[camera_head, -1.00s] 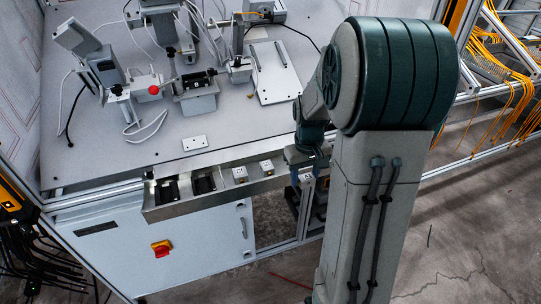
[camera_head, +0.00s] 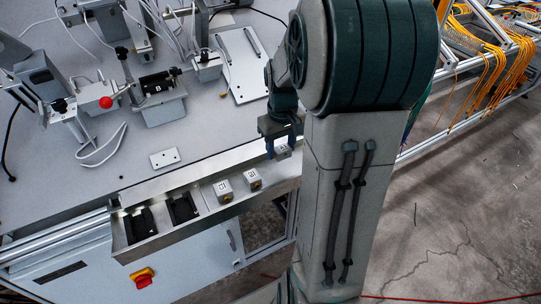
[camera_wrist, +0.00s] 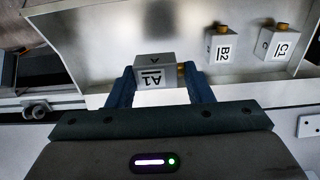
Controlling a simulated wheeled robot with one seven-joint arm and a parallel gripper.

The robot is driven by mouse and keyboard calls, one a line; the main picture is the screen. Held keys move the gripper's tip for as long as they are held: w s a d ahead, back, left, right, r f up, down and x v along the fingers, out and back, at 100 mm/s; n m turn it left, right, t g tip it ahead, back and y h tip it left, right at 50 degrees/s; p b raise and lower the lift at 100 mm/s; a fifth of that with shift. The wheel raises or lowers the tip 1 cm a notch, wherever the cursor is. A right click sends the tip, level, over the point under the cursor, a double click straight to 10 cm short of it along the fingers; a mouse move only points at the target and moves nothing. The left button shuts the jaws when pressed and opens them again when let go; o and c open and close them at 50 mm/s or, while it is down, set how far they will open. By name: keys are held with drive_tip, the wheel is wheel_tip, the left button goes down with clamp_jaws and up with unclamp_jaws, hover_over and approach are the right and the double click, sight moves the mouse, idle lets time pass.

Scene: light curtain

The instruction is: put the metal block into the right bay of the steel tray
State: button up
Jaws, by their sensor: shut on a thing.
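My gripper (camera_head: 281,146) is shut on a grey metal block marked A1 (camera_head: 283,152). In the wrist view the block (camera_wrist: 154,74) sits between my two blue fingertips (camera_wrist: 155,88), with a brass-coloured part at its right side. The steel tray (camera_head: 160,246) runs along the front of the workbench. At its left end are two dark bays, the left bay (camera_head: 140,223) and the right bay (camera_head: 183,208), both without a block. The held block is over the tray's right end, apart from its floor, to the right of both bays.
A small white plate (camera_head: 164,158) and fixtures (camera_head: 158,98) are on the bench behind.

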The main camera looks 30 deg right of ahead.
sight(272, 166)
drive_tip(key=w+f, duration=0.1)
drive_tip(key=w+a, duration=0.1)
drive_tip(key=shift+w+a+f, duration=0.2)
drive_tip(key=shift+w+f, duration=0.15)
drive_tip(key=shift+f, duration=0.05)
drive_tip(key=shift+f+p, duration=0.3)
drive_tip(key=shift+f, duration=1.75)
drive_tip(key=o, duration=1)
drive_tip(key=shift+f, duration=0.1)
